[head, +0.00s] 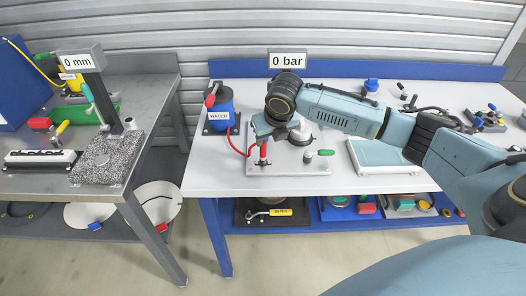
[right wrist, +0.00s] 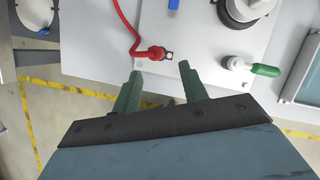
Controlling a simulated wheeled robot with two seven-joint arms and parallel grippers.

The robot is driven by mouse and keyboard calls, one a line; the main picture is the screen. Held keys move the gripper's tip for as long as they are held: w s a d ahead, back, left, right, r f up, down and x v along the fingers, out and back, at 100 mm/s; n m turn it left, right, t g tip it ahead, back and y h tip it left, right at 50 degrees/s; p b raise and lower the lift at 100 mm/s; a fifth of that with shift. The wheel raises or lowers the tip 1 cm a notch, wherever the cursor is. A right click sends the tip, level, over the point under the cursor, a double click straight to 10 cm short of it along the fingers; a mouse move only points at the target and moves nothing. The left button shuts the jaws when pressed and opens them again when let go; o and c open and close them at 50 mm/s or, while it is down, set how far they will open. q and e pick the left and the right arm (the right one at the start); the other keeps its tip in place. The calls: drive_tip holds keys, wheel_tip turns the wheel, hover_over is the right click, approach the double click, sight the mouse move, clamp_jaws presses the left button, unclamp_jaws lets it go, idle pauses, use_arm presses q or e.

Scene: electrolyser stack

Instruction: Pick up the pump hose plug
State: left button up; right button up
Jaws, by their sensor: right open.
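The pump hose plug is a red plug (head: 263,150) at the end of a red hose (head: 236,146) from the blue WATER pump (head: 221,108). It stands near the left front of a grey plate on the white bench. In the right wrist view the plug (right wrist: 153,53) lies just beyond my fingertips, roughly between their lines. My right gripper (right wrist: 160,68) is open and empty, its green fingers apart. In the head view the right gripper (head: 263,136) is right above the plug and partly hides it. Contact cannot be told. My left gripper is not in view.
A green-handled valve (head: 320,153) sits right of the plug on the same plate (head: 285,168), with a round metal fitting (right wrist: 245,8) behind. A pale blue tray (head: 385,157) lies further right. A grey bench (head: 150,92) stands left across a gap.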

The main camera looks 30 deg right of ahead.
sight(264, 144)
drive_tip(key=x, duration=0.7)
drive_tip(key=shift+w+a+f, duration=0.15)
drive_tip(key=shift+w, duration=0.25)
clamp_jaws()
